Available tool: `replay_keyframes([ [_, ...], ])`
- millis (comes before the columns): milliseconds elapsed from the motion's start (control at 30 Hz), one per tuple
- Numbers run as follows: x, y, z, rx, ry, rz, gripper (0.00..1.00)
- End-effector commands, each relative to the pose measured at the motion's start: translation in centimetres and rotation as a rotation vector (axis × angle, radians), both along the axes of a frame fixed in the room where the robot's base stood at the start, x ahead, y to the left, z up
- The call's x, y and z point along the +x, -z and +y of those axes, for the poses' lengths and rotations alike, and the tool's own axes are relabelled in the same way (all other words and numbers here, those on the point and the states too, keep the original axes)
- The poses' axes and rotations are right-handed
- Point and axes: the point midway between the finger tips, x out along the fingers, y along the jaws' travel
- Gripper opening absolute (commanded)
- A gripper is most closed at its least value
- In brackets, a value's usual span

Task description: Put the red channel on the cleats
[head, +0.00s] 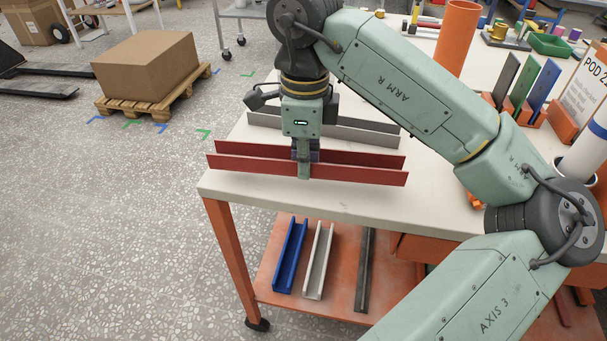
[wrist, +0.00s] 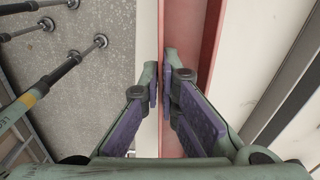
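The red channel (head: 240,166) is a long U-shaped piece, open side up, along the near left part of the white table in the head view. My gripper (head: 303,172) points down at its middle, with one finger outside the near wall. In the wrist view my gripper (wrist: 160,84) has its purple-padded fingers closed on either side of one thin wall of the red channel (wrist: 198,30). I cannot tell whether the channel rests on the table or is slightly above it. I cannot make out the cleats.
A grey channel (head: 370,136) lies behind the red one on the white table (head: 420,205). Blue (head: 290,256) and white (head: 318,262) channels lie on the lower shelf. An orange tube (head: 458,38) and upright coloured plates (head: 523,82) stand farther right.

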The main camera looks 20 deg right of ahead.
Motion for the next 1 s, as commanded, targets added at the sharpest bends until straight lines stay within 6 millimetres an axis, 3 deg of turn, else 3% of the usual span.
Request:
replay_keyframes([
  [500,-12.8,-0.8,-0.7,-0.003,0.006,0.003,0.0],
  [733,-15.1,-1.1,-0.8,0.0,0.003,0.004,0.0],
  [1000,-15.4,-1.3,-0.7,-0.002,-0.004,0.003,0.0],
])
